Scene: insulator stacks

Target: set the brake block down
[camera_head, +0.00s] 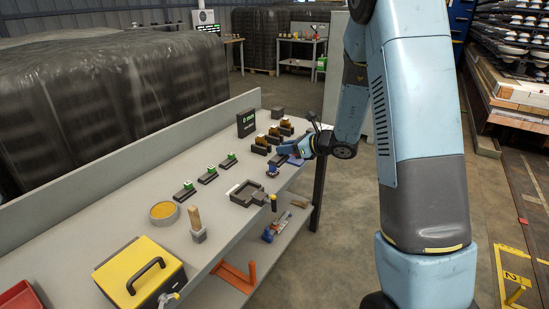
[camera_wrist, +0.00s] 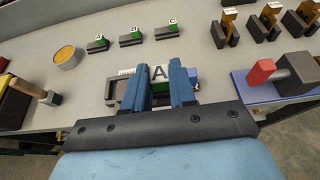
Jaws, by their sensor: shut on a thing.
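My gripper (camera_wrist: 160,70) is shut, with its two blue fingers on a block with a white face marked A (camera_wrist: 157,73), which I take for the brake block. Some green shows beside the right finger; the fingers hide the rest of the block. In the head view my gripper (camera_head: 272,170) is low over the bench near its right edge, and the block cannot be made out there. A grey frame-like fixture (camera_head: 247,193) lies close by; in the wrist view it (camera_wrist: 112,90) shows behind and left of the fingers. I cannot tell whether the block touches anything beneath.
Three dark holders with green tags (camera_head: 207,177) stand in a row on the bench (camera_head: 120,209). A bowl (camera_head: 163,212) and yellow box (camera_head: 128,268) stand nearer.

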